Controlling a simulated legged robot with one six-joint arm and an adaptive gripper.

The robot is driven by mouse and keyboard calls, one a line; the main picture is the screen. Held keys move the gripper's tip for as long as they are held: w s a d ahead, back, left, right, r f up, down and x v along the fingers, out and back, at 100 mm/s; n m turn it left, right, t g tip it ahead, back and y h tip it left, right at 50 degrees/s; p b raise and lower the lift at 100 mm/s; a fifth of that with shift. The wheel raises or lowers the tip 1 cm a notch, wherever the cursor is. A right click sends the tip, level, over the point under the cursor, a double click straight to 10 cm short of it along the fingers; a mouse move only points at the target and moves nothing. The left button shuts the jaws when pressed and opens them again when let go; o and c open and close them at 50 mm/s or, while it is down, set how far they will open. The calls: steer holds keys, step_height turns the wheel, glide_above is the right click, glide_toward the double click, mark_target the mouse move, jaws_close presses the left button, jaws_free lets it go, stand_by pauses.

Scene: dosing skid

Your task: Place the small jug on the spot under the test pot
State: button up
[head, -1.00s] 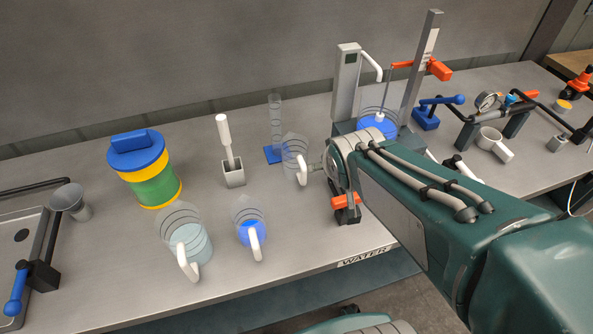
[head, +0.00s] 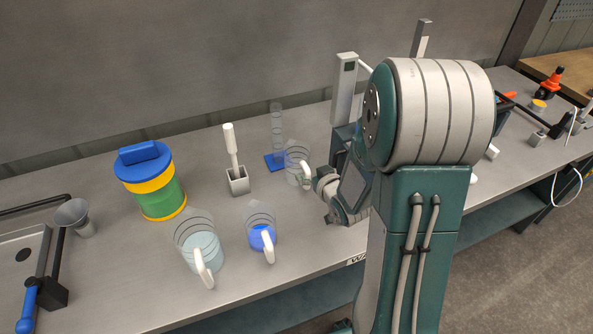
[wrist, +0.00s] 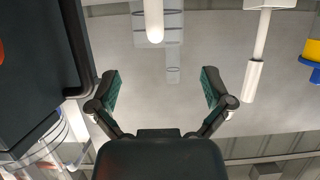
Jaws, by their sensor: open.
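A small clear jug (head: 292,160) with dark rings and a white handle stands upright on the bench in the head view. It looks empty. My gripper (head: 318,182) is just right of it, at its handle side. In the wrist view my gripper (wrist: 160,90) is open with nothing between its fingers. The jug's white handle (wrist: 154,20) lies beyond the fingertips, roughly centred between them. The test pot and the spot under it are hidden behind my arm in the head view.
A jug of pale liquid (head: 200,247) and a jug of blue liquid (head: 261,236) stand at the front. A grey post (head: 345,90) rises behind my arm.

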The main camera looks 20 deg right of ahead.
mark_target(306, 167)
steer(key=x, duration=0.3)
steer(key=shift+w+d+f, duration=0.1)
steer(key=shift+d+f, duration=0.05)
steer(key=shift+d, duration=0.2)
steer(key=x, duration=0.2)
steer(key=a+x, duration=0.1)
steer(key=x, duration=0.1)
steer(key=shift+f, duration=0.25)
steer(key=shift+w+d+f, duration=0.15)
steer(key=shift+w+d, duration=0.1)
steer(key=shift+w, duration=0.15)
steer(key=shift+d, duration=0.2)
steer(key=c, duration=0.6)
steer(key=shift+a, duration=0.2)
jaws_close()
